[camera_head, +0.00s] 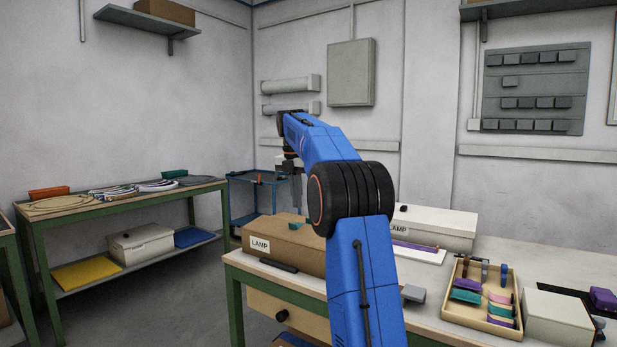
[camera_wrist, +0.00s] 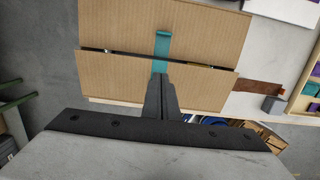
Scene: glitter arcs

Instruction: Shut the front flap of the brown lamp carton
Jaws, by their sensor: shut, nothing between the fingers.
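The brown lamp carton (camera_head: 283,243) sits at the left end of the workbench, with a LAMP label on its side. In the wrist view its top shows two brown flaps, a far one (camera_wrist: 115,25) and a near, front one (camera_wrist: 115,77), both lying close to flat. A narrow dark gap runs between them. A teal strip (camera_wrist: 162,45) lies on the far flap and reaches across the gap. My gripper (camera_wrist: 160,78) is shut and empty, its fingertips over the front flap near the gap. I cannot tell whether they touch it. It also shows in the head view (camera_head: 297,208).
A white LAMP carton (camera_head: 450,226) stands to the right, behind my arm. A tray (camera_head: 470,317) of coloured pieces and a white box (camera_head: 558,318) occupy the bench's right side. A dark bar (camera_head: 279,266) lies before the brown carton. Open floor lies left of the bench.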

